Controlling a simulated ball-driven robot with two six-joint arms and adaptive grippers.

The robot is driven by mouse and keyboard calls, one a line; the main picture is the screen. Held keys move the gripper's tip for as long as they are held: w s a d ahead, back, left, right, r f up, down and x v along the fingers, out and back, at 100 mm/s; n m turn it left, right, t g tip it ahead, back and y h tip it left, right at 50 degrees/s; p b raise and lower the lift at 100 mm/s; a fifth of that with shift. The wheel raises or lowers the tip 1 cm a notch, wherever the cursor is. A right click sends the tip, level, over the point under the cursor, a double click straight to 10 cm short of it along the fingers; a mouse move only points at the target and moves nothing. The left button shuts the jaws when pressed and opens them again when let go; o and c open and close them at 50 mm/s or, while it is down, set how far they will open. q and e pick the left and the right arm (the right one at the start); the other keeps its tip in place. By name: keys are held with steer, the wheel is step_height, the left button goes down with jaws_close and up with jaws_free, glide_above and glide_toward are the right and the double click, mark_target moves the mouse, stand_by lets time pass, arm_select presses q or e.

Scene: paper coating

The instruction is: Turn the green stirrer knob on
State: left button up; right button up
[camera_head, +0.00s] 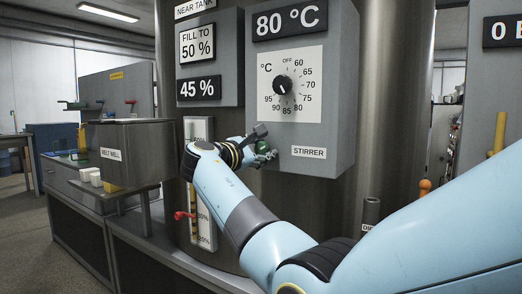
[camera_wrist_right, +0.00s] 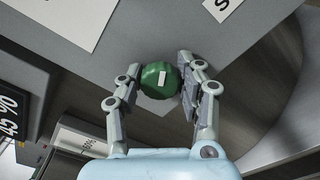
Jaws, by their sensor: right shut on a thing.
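The green stirrer knob (camera_head: 264,149) is on the grey control box (camera_head: 335,150), left of the STIRRER label (camera_head: 308,152). In the right wrist view the knob (camera_wrist_right: 158,80) is round, with a white mark on its face. My right gripper (camera_head: 258,142) is at the knob, its fingers on either side. In the wrist view the right gripper (camera_wrist_right: 163,88) has the knob between its two fingers and is shut on it. My left gripper is not in view.
Above the knob are a black temperature dial (camera_head: 282,85) and an 80 °C display (camera_head: 290,22). A MELT WELL box (camera_head: 130,150) stands at left. A red lever (camera_head: 184,215) is on the gauge below. My right arm crosses the lower right.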

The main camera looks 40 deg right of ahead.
steer(key=o, duration=1.2)
steer(key=v, duration=0.7)
steer(key=shift+s+a, duration=0.1)
steer(key=shift+a, duration=0.2)
